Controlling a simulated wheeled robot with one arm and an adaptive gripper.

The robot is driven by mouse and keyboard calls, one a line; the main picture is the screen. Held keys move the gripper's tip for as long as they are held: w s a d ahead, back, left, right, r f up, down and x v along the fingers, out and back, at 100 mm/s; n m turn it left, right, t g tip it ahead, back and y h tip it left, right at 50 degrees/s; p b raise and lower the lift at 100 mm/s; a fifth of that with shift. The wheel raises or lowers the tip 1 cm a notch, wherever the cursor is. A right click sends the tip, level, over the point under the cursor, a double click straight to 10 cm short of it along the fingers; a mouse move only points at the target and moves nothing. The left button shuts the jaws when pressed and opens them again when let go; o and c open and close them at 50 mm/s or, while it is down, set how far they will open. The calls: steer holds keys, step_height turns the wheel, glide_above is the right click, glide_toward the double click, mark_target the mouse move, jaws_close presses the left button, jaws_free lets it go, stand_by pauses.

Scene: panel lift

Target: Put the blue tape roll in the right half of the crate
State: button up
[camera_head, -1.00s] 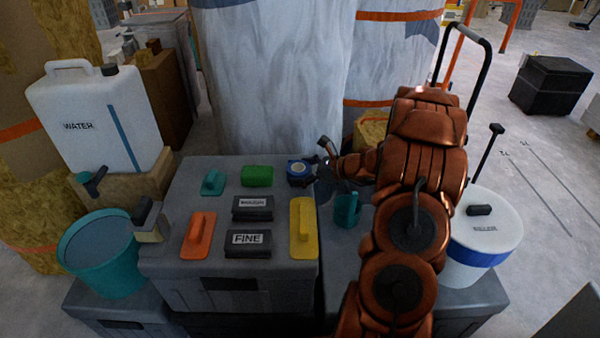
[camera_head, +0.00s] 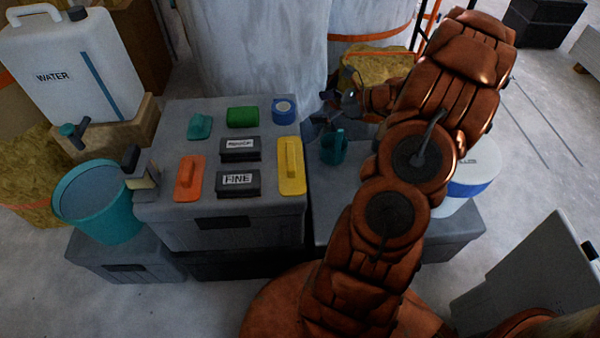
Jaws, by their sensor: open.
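The blue tape roll (camera_head: 284,111) lies flat on the back right corner of a grey box's lid (camera_head: 165,135). Its pale centre faces up. My gripper (camera_head: 328,112) is open, just right of the roll and apart from it. It is small and dark in the view, and its fingertips are hard to make out. I cannot tell which container is the crate. A grey container (camera_head: 535,275) stands partly in view at the lower right, and its inside does not show clearly.
The lid also holds an orange float (camera_head: 188,180), a yellow float (camera_head: 291,170), a green block (camera_head: 242,117), a teal tool (camera_head: 199,126) and two dark labelled blocks. A teal cup (camera_head: 333,148) stands below my gripper. A teal bucket (camera_head: 100,205) is at left.

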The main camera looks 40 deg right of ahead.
steer(key=s+a+r+n+g, duration=0.1)
steer(key=s+a+n+g, duration=0.1)
steer(key=a, duration=0.6)
steer(key=s+a+r+n+g+y, duration=0.1)
steer(key=s+a+r+n+g, duration=0.1)
steer(key=a+n, duration=0.5)
steer(key=s+a+r+n+g, duration=0.2)
steer(key=s+a+n+g, duration=0.1)
steer(key=a, duration=0.8)
steer(key=shift+s+a+r+n+g+y, duration=0.15)
steer(key=shift+n+g, duration=0.25)
steer(key=shift+g, duration=0.3)
steer(key=shift+a+r+n+g+y, duration=0.15)
steer(key=shift+n+g, duration=0.25)
steer(key=shift+g, duration=0.3)
steer(key=s+a+r+n+g+h, duration=0.1)
steer(key=s+n+g+h, duration=0.1)
steer(key=s+n+h, duration=0.2)
steer(key=s+a+r+n+g+h, duration=0.1)
steer(key=s+n+h, duration=0.4)
steer(key=s+n, duration=0.6)
steer(key=s+a+g, duration=0.1)
steer(key=s, duration=0.4)
steer(key=shift+a, duration=0.15)
steer(key=shift+r, duration=0.1)
steer(key=shift+c, duration=0.2)
